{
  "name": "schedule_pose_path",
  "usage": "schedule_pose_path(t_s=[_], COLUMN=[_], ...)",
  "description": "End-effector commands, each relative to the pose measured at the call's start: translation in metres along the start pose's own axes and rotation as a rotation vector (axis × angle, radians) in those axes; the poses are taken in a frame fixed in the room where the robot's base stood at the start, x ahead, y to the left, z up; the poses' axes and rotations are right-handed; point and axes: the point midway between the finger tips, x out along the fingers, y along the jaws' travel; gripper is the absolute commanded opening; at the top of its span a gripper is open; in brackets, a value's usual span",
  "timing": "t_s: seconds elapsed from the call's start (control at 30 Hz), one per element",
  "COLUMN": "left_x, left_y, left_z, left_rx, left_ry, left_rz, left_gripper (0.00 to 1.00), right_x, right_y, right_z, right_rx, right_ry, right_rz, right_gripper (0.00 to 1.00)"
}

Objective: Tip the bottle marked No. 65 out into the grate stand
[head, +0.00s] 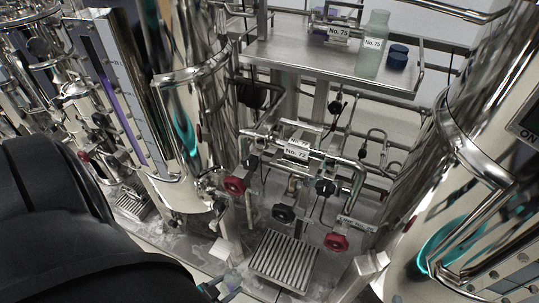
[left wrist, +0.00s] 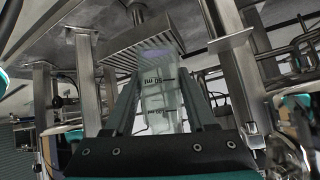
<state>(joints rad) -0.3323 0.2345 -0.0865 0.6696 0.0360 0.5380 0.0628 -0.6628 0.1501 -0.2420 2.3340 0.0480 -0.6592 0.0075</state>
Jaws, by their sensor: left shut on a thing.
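My left gripper (head: 222,288) is low in the head view, in front and to the left of the slatted metal grate stand (head: 284,259). In the left wrist view its fingers (left wrist: 160,100) are shut on a pale translucent bottle (left wrist: 158,75). The bottle's label appears upside down there, and I cannot read its number with certainty. The slatted grate also shows in the left wrist view (left wrist: 128,42), beyond the bottle. In the head view only a small pale part of the bottle shows near the fingers. My right gripper is not in view.
Pipes with red valve knobs (head: 336,242) stand behind and beside the grate. Shiny steel tanks (head: 200,120) flank the space.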

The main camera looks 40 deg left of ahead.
Motion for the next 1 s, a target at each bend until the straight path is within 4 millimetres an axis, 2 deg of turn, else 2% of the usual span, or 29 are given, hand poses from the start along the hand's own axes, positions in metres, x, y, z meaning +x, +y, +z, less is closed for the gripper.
schedule_pose_path(t_s=[0.03, 0.53, 1.0], left_x=[0.0, -0.021, -0.028], left_y=[0.0, -0.005, -0.007], left_z=[0.007, 0.013, 0.01], left_rx=[-0.009, -0.08, -0.089], left_ry=[0.035, 0.35, 0.399], left_rz=[0.0, 0.004, 0.005], left_gripper=[0.0, 0.0, 0.0], right_x=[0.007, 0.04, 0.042], right_y=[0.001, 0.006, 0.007], right_z=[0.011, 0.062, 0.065], right_rx=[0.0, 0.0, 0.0], right_ry=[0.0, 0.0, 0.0], right_rz=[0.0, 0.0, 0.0], right_gripper=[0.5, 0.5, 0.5])
